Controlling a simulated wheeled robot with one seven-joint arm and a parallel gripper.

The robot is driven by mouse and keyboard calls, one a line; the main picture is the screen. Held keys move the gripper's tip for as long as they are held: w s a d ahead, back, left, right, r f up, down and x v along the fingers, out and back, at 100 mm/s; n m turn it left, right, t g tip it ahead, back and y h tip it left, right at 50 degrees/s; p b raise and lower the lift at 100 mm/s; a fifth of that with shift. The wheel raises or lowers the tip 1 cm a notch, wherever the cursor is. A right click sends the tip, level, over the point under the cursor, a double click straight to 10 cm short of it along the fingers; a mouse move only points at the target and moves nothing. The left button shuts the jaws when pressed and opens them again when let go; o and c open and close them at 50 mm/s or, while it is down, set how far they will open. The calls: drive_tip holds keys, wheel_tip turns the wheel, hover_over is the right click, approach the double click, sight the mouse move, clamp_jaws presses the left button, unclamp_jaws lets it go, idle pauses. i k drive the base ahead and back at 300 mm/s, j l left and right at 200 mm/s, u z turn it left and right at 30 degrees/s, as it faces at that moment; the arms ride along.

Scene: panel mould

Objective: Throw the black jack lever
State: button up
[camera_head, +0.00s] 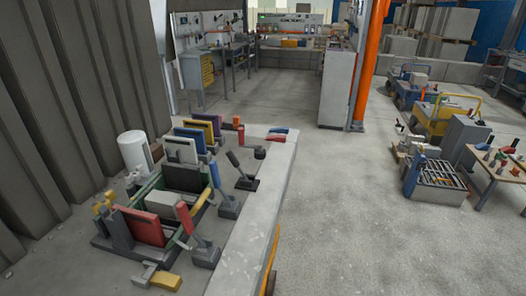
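A black lever (233,159) stands tilted on a dark base (246,183) near the right edge of the grey concrete slab. It leans to the left, and its handle end is clear of other things. A blue-handled lever (215,174) on a similar base stands nearer and to its left. A red-handled lever (188,221) stands nearer still. Left of the levers is a green-framed mould (153,184) with upright coloured panels. My gripper is not in view.
A white cylinder (134,151) stands behind the mould beside the corrugated wall. A yellow piece (165,281) lies at the slab's near end. Open floor (340,200) lies right of the slab. Carts and a table (500,169) stand farther right.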

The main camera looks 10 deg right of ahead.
sight(231, 157)
drive_tip(key=i+l+z, duration=0.4)
drive_tip(key=i, duration=0.4)
drive_tip(key=i+z, duration=0.45)
drive_tip(key=i, duration=0.35)
drive_tip(key=i+u, duration=0.2)
drive_tip(key=i, duration=0.3)
drive_tip(key=i+l+u, duration=0.2)
drive_tip(key=i, duration=0.3)
drive_tip(key=i+l+u, duration=0.15)
drive_tip(key=i, duration=0.3)
